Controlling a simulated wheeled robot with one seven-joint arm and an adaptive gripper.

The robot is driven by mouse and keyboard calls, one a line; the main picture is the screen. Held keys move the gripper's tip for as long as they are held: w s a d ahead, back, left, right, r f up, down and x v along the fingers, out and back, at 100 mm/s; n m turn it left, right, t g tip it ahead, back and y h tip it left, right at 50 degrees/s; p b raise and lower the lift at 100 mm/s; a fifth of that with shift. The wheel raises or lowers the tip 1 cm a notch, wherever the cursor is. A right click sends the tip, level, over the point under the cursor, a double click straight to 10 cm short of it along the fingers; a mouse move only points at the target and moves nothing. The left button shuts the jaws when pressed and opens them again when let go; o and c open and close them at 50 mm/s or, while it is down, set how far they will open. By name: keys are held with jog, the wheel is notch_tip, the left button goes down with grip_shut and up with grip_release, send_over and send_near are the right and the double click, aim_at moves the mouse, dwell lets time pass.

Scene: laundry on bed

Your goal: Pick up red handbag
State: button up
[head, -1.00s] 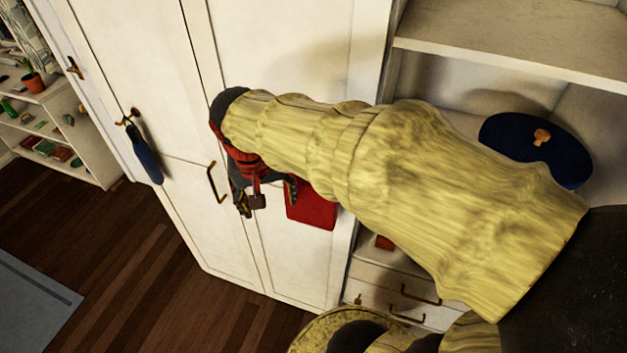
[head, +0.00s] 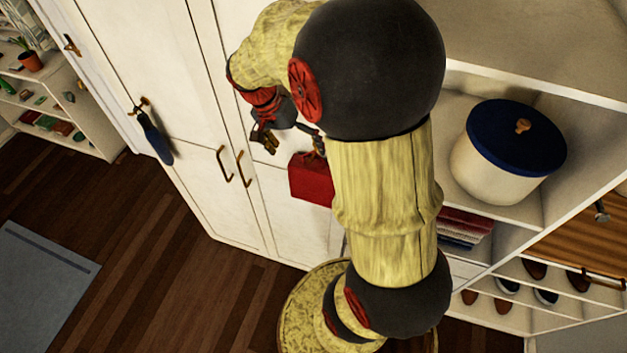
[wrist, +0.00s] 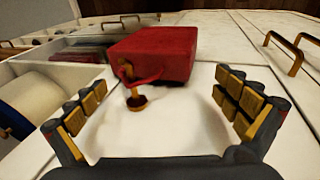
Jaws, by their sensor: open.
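The red handbag (head: 309,180) hangs against the white wardrobe front in the head view, its right side partly hidden by my arm. In the wrist view the handbag (wrist: 160,50) lies ahead, beyond the fingertips. Its red strap (wrist: 141,79) loops at a brass hook (wrist: 136,102) on the white panel. My gripper (head: 291,142) is just above the bag in the head view. In the wrist view my gripper (wrist: 160,82) is open and empty, with its fingers spread on either side of the hook and strap. I see no contact with the bag.
Brass door handles (head: 232,168) stick out left of the bag. A blue item (head: 155,140) hangs on another door. Open shelves at right hold a blue-lidded white container (head: 492,170), folded cloths (head: 462,226) and shoes. The wooden floor at left is clear around a grey rug.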

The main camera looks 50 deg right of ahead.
aim_at(303, 157)
jog(key=x, duration=0.4)
jog(key=shift+s, duration=0.2)
jog(key=shift+c, duration=0.8)
jog(key=c, duration=1.8)
